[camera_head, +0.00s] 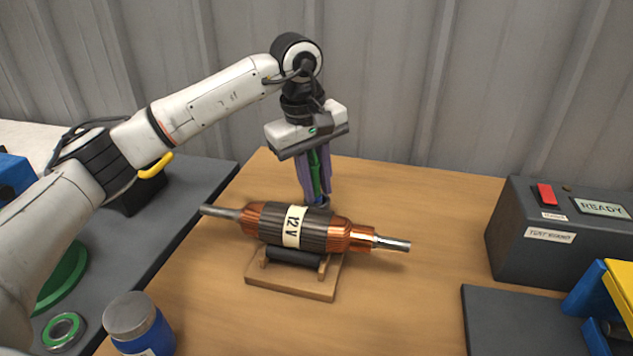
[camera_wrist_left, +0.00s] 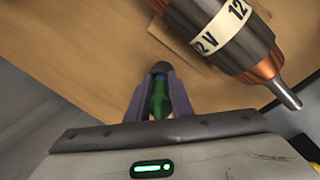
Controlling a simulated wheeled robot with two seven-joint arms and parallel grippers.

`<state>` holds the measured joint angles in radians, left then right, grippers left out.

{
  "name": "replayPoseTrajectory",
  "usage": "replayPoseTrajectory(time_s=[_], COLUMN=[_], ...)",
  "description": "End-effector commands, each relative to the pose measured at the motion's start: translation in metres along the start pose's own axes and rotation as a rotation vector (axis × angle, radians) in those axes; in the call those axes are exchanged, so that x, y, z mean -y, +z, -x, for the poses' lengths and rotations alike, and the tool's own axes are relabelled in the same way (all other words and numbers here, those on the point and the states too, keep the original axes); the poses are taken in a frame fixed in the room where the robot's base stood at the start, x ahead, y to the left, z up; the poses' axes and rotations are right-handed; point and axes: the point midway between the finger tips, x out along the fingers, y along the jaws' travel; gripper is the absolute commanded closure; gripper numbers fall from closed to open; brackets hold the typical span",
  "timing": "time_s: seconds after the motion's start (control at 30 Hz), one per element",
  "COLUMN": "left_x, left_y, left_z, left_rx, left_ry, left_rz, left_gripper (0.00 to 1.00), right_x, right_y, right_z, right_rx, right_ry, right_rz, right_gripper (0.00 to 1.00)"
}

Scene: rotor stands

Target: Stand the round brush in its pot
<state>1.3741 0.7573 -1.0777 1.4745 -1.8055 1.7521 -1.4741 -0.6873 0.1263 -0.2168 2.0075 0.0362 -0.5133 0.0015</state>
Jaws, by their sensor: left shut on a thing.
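My left gripper (camera_head: 316,196) is shut on the green handle of the round brush (camera_head: 316,170), pointing down behind the rotor. In the left wrist view the brush (camera_wrist_left: 160,98) sits between the purple fingers (camera_wrist_left: 160,92), with a blue band and a dark rounded end (camera_wrist_left: 160,68) beyond them. Its lower end is partly hidden behind the rotor in the head view. I cannot make out the pot for certain; the dark shape at the brush's lower end is too small to tell. My right gripper is not in view.
The copper-wound rotor (camera_head: 305,228), labelled 12 V, lies on a wooden stand (camera_head: 291,283) close in front of the gripper. A blue jar (camera_head: 143,330) stands front left. A grey box (camera_head: 560,235) with a red switch stands right. The tabletop (camera_head: 430,215) between rotor and box is clear.

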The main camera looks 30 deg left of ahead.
Motion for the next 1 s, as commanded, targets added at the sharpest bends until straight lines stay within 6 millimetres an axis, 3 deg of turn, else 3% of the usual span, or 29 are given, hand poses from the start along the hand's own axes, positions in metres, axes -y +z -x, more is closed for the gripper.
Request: replayPoseTrajectory(time_s=[0.03,0.13,0.47,1.0], left_x=[0.000,0.000,0.000,-0.001], left_y=[0.000,0.000,0.000,0.000], left_z=[0.000,0.000,0.003,0.092], left_rx=[0.000,0.000,0.000,-0.001], left_ry=[0.000,0.000,0.001,0.002], left_rz=[0.000,0.000,0.000,0.000], left_gripper=[0.75,0.58,0.58,0.58], right_x=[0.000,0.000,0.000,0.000], right_y=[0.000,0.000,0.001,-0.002], right_z=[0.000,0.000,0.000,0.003], right_rx=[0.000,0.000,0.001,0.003], right_ry=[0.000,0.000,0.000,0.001], right_rz=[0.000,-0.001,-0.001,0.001], right_gripper=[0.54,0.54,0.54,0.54])
